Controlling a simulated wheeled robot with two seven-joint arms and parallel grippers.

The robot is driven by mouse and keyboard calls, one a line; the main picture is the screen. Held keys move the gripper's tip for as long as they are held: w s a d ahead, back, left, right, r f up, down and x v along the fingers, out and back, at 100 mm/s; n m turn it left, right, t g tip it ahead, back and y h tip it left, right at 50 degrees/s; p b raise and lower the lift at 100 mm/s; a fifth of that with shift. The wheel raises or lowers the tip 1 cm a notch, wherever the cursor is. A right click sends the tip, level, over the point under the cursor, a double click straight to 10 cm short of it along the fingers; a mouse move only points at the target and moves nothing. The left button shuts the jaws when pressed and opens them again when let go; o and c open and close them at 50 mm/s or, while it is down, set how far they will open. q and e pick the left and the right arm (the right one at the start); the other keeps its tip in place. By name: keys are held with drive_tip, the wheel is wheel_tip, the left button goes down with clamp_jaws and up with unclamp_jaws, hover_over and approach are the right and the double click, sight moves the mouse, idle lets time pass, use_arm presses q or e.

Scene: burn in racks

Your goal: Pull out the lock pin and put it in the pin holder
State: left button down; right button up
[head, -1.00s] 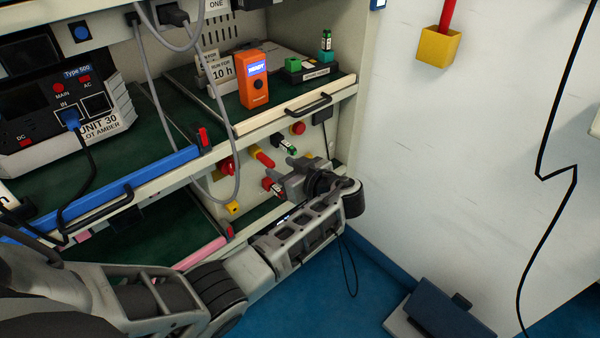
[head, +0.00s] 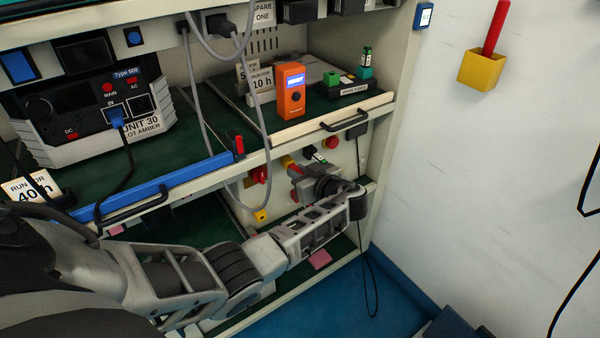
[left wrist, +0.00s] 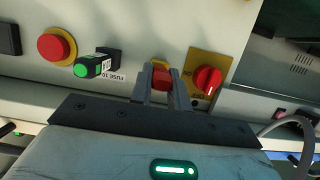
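The red lock pin (left wrist: 161,78) sticks out of a yellow-edged mount on the pale panel, between the fuse and the rotary switch. My left gripper (left wrist: 162,88) has its fingers on either side of it, and the pin fills the narrow gap. In the head view my left gripper (head: 297,183) is at the panel under the middle shelf and partly hides the pin. A small yellow block (head: 261,216) with a dark spot sits lower left on the panel; it may be the pin holder. My right gripper is out of view.
A red rotary switch (left wrist: 207,80), a green-ended fuse (left wrist: 90,66) and a red button (left wrist: 56,46) flank the pin. A grey cable (head: 205,130) loops nearby. The shelf edge (head: 290,135) is above. A yellow wall box (head: 482,70) holds a red rod.

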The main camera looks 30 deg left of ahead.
use_arm(q)
drive_tip(key=c, duration=2.1)
unclamp_jaws()
clamp_jaws()
drive_tip(key=shift+s+d, duration=0.3)
drive_tip(key=shift+d, duration=0.5)
drive_tip(key=shift+s+d, duration=0.35)
drive_tip(key=shift+d, duration=0.4)
drive_tip(key=shift+s+d, duration=0.3)
drive_tip(key=shift+d, duration=0.45)
